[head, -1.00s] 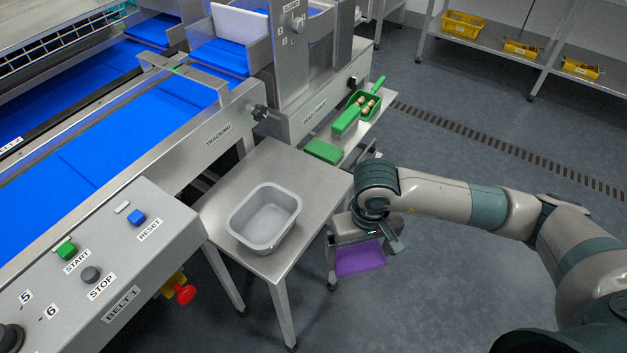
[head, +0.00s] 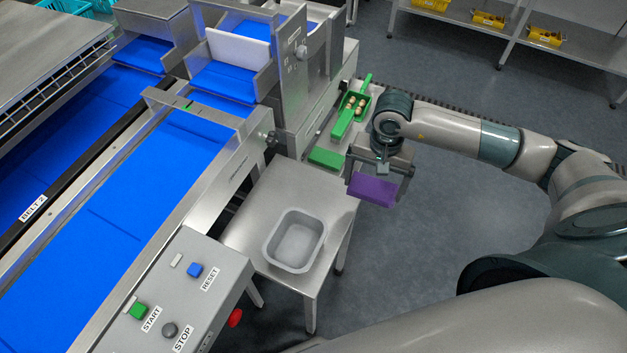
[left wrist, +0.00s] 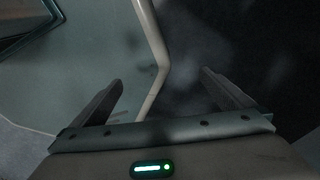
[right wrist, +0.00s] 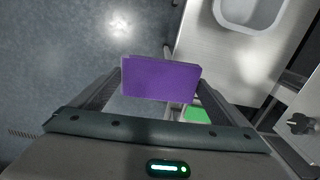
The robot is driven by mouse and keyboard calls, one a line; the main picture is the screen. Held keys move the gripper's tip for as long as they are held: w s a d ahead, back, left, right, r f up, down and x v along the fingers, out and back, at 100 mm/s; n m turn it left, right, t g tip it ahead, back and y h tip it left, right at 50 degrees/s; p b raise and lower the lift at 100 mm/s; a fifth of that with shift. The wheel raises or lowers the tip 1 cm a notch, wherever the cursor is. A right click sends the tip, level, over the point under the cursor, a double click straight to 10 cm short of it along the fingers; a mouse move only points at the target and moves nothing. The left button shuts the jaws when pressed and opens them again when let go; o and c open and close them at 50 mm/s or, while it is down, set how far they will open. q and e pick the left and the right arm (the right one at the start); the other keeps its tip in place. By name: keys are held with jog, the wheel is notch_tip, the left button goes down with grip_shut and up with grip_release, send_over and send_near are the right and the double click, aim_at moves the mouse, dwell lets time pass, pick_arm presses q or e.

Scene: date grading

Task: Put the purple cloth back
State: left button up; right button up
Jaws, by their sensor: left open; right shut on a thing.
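The purple cloth (head: 374,190) is a flat, folded-looking rectangle held in my right gripper (head: 378,174), in the air near the right edge of the small steel table. In the right wrist view the purple cloth (right wrist: 160,79) spans the space between the two fingers of the right gripper (right wrist: 160,85). A green cloth (head: 327,158) lies on the steel shelf beyond the table; part of it shows below the purple cloth in the right wrist view (right wrist: 196,115). My left gripper (left wrist: 162,85) is open and empty, with part of my own body below it.
A grey tub (head: 270,252) stands on the small steel table (head: 262,200). A green scoop (head: 343,122) with several dates lies on the shelf behind the green cloth. The control panel (head: 225,265) and blue belt (head: 120,220) are to the left. Open floor lies right of the table.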

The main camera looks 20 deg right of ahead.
jog(key=shift+w+d+r+m, duration=0.3)
jog(key=shift+w+r, duration=0.15)
pick_arm(q)
jog(key=shift+s+a+r, duration=0.35)
jog(key=shift+s+a, duration=0.1)
jog(key=shift+a, duration=0.1)
pick_arm(e)
jog(key=shift+s, duration=0.1)
pick_arm(q)
notch_tip(320, 180, down, 2)
jog(key=shift+d+f+b, duration=0.1)
jog(key=shift+f+b, duration=0.15)
jog(key=shift+b, duration=0.85)
pick_arm(e)
jog(key=w+a+f, duration=0.4)
jog(key=w+a, duration=0.1)
jog(key=w+a+f, duration=0.3)
jog(key=shift+a, duration=0.25)
jog(key=shift+f, duration=0.1)
jog(key=shift+f+b, duration=0.8)
jog(key=shift+f, duration=1.1)
pick_arm(q)
jog(key=shift+f, duration=0.85)
jog(key=shift+f, duration=0.1)
pick_arm(e)
jog(key=shift+f, duration=0.1)
